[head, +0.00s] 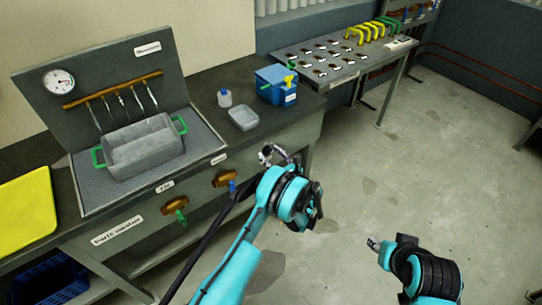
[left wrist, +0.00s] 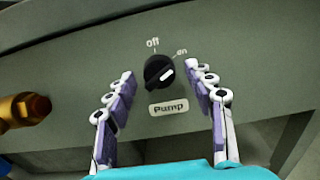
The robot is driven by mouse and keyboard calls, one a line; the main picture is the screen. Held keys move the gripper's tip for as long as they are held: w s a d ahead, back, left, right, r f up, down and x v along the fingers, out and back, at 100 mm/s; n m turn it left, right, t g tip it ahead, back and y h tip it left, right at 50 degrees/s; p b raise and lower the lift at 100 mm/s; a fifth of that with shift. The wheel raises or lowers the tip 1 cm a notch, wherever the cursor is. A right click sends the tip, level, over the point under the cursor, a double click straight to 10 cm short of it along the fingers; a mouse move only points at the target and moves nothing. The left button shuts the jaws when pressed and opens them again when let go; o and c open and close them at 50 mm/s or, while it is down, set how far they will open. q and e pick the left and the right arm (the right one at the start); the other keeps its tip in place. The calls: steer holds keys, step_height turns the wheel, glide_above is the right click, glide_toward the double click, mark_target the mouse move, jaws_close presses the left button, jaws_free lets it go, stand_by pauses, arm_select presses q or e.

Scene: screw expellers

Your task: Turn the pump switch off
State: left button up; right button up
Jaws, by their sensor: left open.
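The pump switch (left wrist: 157,72) is a round black knob on a grey panel, seen in the left wrist view. A label "Pump" (left wrist: 169,108) is below it, with "off" above and "on" at upper right. Its white mark lies slanted toward the "on" side. My left gripper (left wrist: 165,88) is open, with one finger to each side of the knob and no clear contact. In the head view my left gripper (head: 280,155) is at the bench's front right, and the knob is hidden there. My right gripper (head: 374,243) hangs over the floor, its jaws too small to judge.
A brass valve (left wrist: 25,110) is left of the knob. A grey basin (head: 143,150) with green handles stands on the bench. The floor (head: 430,150) at right is clear.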

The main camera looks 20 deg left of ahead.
arm_select(q)
steer(key=c, duration=1.2)
steer(key=shift+o, duration=0.2)
steer(key=shift+n, duration=0.3)
steer(key=n, duration=1.1)
steer(key=shift+n, duration=0.3)
